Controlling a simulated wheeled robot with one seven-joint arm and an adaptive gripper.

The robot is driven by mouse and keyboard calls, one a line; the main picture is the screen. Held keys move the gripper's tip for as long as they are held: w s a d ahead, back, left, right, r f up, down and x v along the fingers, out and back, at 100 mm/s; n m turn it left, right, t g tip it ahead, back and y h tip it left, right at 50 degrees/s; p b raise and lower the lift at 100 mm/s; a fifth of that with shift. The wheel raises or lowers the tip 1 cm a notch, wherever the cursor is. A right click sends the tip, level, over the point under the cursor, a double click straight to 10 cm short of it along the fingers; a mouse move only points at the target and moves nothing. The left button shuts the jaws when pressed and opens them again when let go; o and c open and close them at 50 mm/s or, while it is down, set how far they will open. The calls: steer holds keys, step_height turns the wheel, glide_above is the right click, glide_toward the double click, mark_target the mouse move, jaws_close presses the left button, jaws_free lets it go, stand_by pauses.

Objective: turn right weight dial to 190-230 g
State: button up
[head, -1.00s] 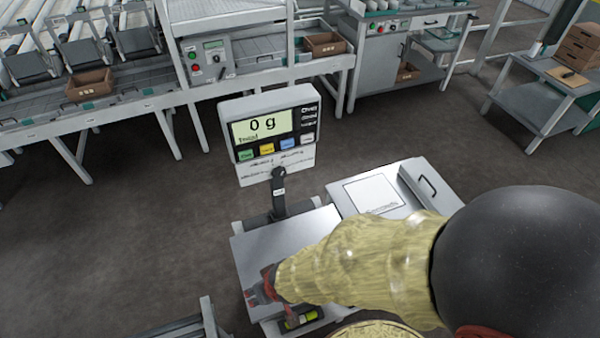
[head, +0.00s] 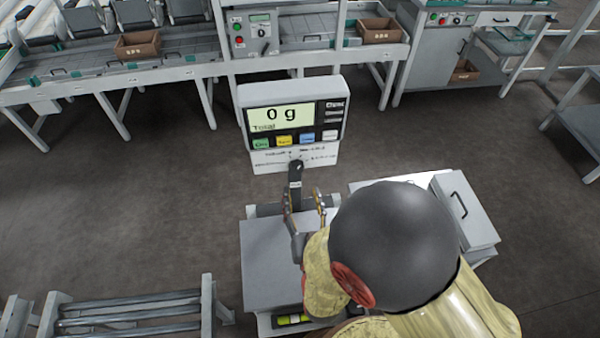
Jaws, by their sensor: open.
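I cannot tell for certain which part is the right weight dial. In the head view a control box (head: 252,34) on the line at the back has a small display, red and green buttons and a dark knob; its markings are too small to read. A second panel (head: 452,18) with a display and buttons sits further right, also too small to read. My gripper (head: 304,198) is open, its fingers apart and pointing up the picture, close to the black post of the bench scale.
The scale display (head: 292,118) reads 0 g. Its steel plate (head: 268,262) is below, partly hidden by my arm. A grey box with a handle (head: 465,210) stands right of it, a roller stand (head: 130,318) lower left. Grey floor (head: 120,200) is open between scale and line.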

mark_target(297, 170)
steer(key=b+x, duration=0.1)
steer(key=x, duration=0.6)
steer(key=shift+w, duration=0.3)
steer(key=c, duration=1.1)
steer(key=shift+c, duration=0.5)
